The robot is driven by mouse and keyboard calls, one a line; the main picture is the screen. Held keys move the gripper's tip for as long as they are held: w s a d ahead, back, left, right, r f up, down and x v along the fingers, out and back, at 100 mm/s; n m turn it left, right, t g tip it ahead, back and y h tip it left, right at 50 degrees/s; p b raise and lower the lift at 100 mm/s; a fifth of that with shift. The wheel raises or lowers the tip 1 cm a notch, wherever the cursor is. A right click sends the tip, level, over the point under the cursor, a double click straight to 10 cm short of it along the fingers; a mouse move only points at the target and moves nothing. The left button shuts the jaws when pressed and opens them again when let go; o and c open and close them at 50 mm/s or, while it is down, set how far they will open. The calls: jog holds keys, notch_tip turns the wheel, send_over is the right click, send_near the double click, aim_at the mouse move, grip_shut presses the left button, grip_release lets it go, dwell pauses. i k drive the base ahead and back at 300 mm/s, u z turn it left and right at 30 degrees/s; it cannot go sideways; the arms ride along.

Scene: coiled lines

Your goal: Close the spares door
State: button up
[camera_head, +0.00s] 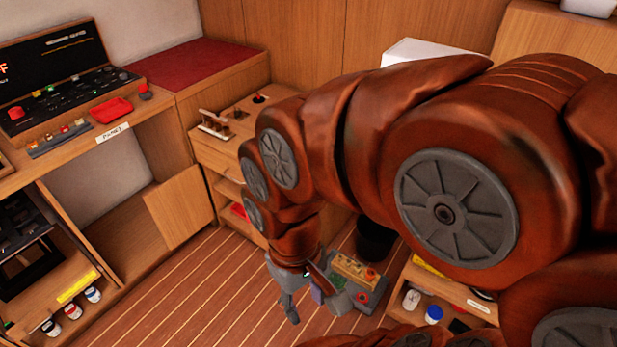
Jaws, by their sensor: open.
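A wooden door panel (180,207) stands swung out at the right of an open cupboard (128,240) under the left counter; no label on it is readable, so I cannot confirm it is the spares door. The cupboard's inside shows bare and empty. My gripper (288,303) hangs low over the striped floor, right of and nearer than the door, apart from it. Its grey fingers are open and look empty. My red-brown arm covers much of the right and hides what is behind it.
A control panel (60,97) and a red tray (111,110) sit on the left counter. Shelves with small jars (92,294) stand lower left. A dark bin (375,238) and a small box with a red button (363,297) are right of my gripper. The wooden floor (215,290) between is clear.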

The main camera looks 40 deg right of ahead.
aim_at(180, 206)
jog(key=k, duration=0.4)
jog(key=z, duration=0.8)
jog(key=i, duration=0.3)
jog(key=u, duration=1.2)
jog(key=i, duration=0.95)
jog(key=u, duration=0.5)
jog(key=i, duration=0.95)
jog(key=z, duration=0.15)
